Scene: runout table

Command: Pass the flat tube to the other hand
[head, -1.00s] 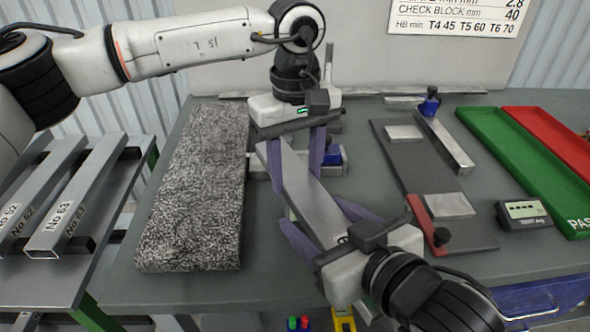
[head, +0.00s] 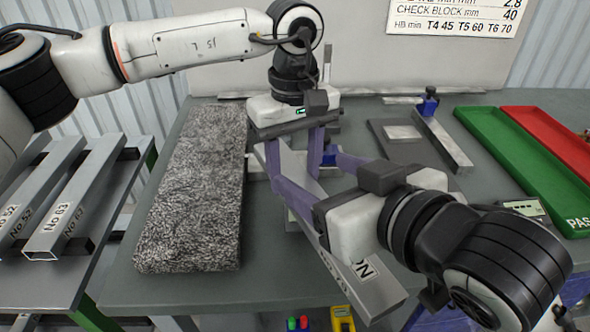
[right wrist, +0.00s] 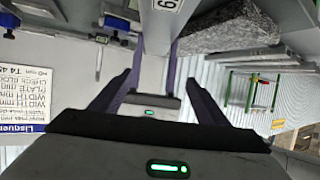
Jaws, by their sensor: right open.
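The flat tube (head: 371,289) is a long grey bar with a white label near its close end. It slants above the table in the head view, and its labelled part shows at the top of the right wrist view (right wrist: 165,22). My left gripper (head: 292,165) is shut on the tube's far part from above; its purple fingers also show in the right wrist view (right wrist: 154,72). My right gripper (head: 308,183) is open, its fingers spread wide and pointing toward the left gripper. It covers the tube's middle in the head view; I cannot tell whether it touches.
A speckled stone block (head: 192,200) lies left of the tube. A side rack (head: 75,205) holds numbered tubes at the far left. A dark plate fixture (head: 400,150), a green tray (head: 520,160) and a red tray (head: 550,140) are at the right. Bare table lies at the front left.

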